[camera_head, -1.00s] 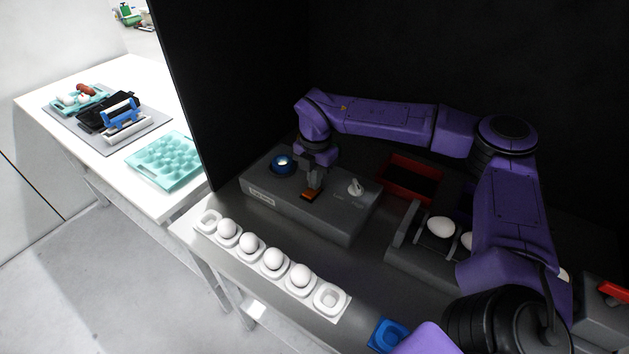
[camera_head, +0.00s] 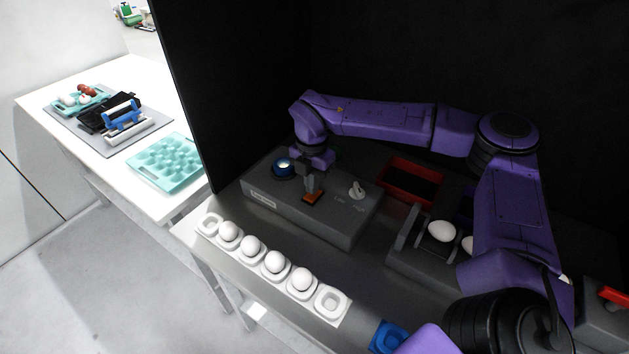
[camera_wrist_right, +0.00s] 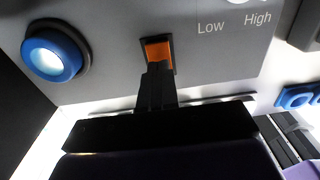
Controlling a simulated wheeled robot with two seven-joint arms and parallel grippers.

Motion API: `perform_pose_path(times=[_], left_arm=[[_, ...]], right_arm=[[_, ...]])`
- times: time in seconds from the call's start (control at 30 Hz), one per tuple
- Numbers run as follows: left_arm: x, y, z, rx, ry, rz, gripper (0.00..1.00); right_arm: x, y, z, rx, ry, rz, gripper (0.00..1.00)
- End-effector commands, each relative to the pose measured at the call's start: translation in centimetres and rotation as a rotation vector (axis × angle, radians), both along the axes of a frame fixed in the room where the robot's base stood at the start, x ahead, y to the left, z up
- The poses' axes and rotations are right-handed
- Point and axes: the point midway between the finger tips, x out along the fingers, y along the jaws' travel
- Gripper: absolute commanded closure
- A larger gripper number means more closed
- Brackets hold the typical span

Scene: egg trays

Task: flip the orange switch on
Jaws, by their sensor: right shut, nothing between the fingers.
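The orange switch (camera_head: 312,197) is on top of a grey control box (camera_head: 345,225), between a blue-ringed button and a white knob. In the right wrist view the switch (camera_wrist_right: 158,50) shows orange in a black frame, its lower part hidden by my fingertips. My right gripper (camera_head: 309,184) is shut and empty, pointing down at the switch; its fingers (camera_wrist_right: 157,80) overlap the switch's near edge in the wrist view. I cannot tell whether they touch it. My left gripper is not in view.
The blue-ringed button (camera_head: 283,167) glows pale. The white knob (camera_head: 356,189) is by Low and High labels. A white egg row (camera_head: 330,300) stands in front of the box. A red bin (camera_head: 400,172) and a grey egg holder (camera_head: 408,250) are to the right.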

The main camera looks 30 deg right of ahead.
Motion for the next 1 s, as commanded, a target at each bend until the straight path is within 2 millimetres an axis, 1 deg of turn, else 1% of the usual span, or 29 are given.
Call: perform_pose_path(times=[0.03, 0.07, 0.1, 0.13, 0.2, 0.3, 0.4, 0.5, 0.6, 0.7, 1.0], left_arm=[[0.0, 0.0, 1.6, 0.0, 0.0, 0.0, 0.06], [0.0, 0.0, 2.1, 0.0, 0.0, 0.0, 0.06], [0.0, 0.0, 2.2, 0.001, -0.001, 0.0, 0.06], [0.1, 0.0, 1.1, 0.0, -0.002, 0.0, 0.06], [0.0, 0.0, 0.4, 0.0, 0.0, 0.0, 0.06], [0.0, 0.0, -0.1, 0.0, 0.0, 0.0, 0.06], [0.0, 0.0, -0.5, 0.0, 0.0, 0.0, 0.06], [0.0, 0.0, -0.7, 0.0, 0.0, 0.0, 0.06], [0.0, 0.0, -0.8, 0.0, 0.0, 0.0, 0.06], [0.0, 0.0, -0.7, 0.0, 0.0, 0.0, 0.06], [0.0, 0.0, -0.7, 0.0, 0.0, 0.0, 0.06]], right_arm=[[0.2, -0.2, 2.2, 0.001, -0.009, -0.002, 1.0], [0.3, -0.2, 3.1, 0.0, -0.014, -0.003, 1.0], [0.5, -0.3, 3.8, 0.001, -0.019, -0.003, 1.0], [0.5, -0.3, 3.9, 0.0, -0.021, -0.004, 1.0], [0.6, -0.3, 5.6, 0.001, -0.025, -0.003, 1.0], [0.6, -0.3, 8.1, -0.001, -0.025, -0.002, 1.0], [0.7, -0.3, 10.2, -0.002, -0.025, -0.002, 1.0], [0.7, -0.3, 11.8, -0.001, -0.024, -0.003, 1.0], [0.7, -0.2, 12.6, 0.0, -0.023, 0.0, 1.0], [0.7, -0.2, 13.0, 0.0, -0.023, -0.001, 1.0], [0.7, -0.3, 13.0, 0.0, -0.024, -0.001, 1.0]])
